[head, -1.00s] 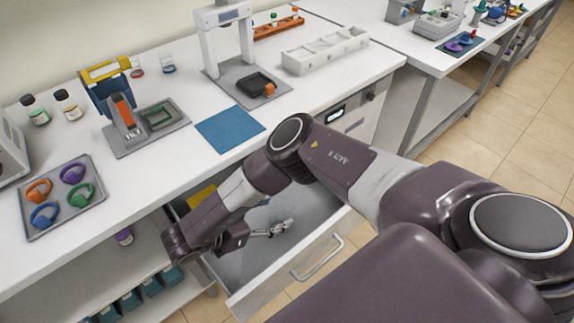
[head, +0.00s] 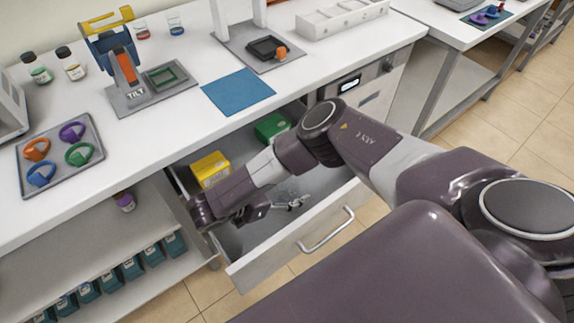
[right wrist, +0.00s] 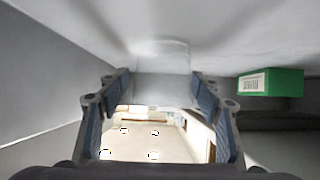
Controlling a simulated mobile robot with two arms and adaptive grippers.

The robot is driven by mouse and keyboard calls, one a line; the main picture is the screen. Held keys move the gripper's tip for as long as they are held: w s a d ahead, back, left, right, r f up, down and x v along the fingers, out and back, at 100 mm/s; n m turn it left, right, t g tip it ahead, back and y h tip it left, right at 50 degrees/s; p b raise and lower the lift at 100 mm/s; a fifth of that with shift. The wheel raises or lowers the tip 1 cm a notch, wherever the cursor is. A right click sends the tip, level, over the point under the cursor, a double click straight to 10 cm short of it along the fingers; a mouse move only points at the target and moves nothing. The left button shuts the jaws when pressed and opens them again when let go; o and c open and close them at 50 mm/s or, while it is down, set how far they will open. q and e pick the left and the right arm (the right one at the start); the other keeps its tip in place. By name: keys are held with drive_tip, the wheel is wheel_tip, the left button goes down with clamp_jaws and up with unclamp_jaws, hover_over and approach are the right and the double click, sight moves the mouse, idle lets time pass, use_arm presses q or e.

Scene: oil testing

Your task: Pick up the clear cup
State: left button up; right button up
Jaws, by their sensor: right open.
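A see-through shape that looks like the clear cup (right wrist: 162,62) is in the right wrist view, on the pale drawer floor, between and beyond my fingers. In the head view I cannot make the cup out clearly. My right gripper (right wrist: 160,88) is open, with one finger on either side of the line to the cup and no visible contact. In the head view my right gripper (head: 294,203) is low inside the open drawer (head: 262,238), partly hidden by my own arm. My left gripper is not in view.
The drawer also holds a yellow box (head: 210,168) and a green box (head: 272,127); the green box shows at the right in the right wrist view (right wrist: 271,83). Drawer walls surround my gripper. The counter above carries a blue mat (head: 238,91) and a ring tray (head: 60,185).

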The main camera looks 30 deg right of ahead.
sight(295, 185)
drive_tip(key=x, duration=0.4)
drive_tip(key=shift+w+d+r, duration=0.15)
drive_tip(key=shift+d, duration=0.05)
drive_tip(key=shift+c, duration=0.2)
drive_tip(key=c, duration=1.3)
drive_tip(key=shift+c, duration=1)
